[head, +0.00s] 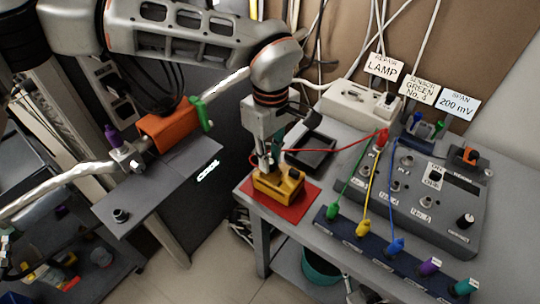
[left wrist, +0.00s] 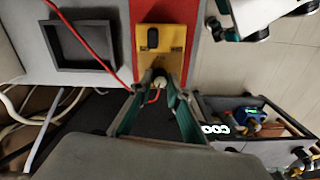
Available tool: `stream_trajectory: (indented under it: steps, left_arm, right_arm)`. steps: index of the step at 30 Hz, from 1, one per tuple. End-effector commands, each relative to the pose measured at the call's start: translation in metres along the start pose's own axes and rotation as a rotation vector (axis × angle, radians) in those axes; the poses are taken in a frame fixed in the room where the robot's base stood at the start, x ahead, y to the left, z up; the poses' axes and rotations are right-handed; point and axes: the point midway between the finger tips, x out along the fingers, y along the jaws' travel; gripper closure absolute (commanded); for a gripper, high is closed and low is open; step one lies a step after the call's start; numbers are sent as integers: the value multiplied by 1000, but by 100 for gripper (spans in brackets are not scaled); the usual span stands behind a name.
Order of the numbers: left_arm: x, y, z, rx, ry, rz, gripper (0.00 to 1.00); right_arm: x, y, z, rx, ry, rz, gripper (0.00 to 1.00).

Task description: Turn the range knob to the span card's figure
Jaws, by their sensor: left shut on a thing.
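The span card (head: 459,104) stands at the back right and reads "SPAN 200 mV". The grey console (head: 430,205) has a black knob (head: 465,221) at its right front and another small knob (head: 435,178) higher up; I cannot tell which one is the range knob, nor read a setting. My left gripper (head: 266,165) is well left of the console, pointing down at a yellow box (head: 290,183). In the left wrist view its fingers (left wrist: 159,82) are shut on a small pale round piece at the box's edge.
The yellow box lies on a red mat (head: 307,199) by the table's left edge. A dark tray (head: 309,150) is behind it. A red lead (head: 330,150) runs from near the gripper to the console. A rail (head: 345,237) of coloured plugs fronts the console. Cards read "REPAIR LAMP" and "SENSOR GREEN No. 4".

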Motion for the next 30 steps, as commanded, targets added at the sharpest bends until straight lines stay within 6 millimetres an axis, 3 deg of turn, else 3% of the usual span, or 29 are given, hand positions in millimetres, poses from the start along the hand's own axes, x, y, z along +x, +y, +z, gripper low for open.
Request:
stream_trajectory:
  steps: [18,19,20,30]
  left_arm:
    - [0,0,0,38,1,0,100]
    - [0,0,0,38,1,0,76]
    - [0,0,0,38,1,0,68]
    - [-1,0,0,38,1,0,66]
  right_arm:
    - [-3,-2,4,3,-8,-4,100]
    - [-3,-2,3,3,-7,-3,100]
    - [-3,-2,3,2,-6,-3,100]
    - [0,1,-3,-1,3,1,100]
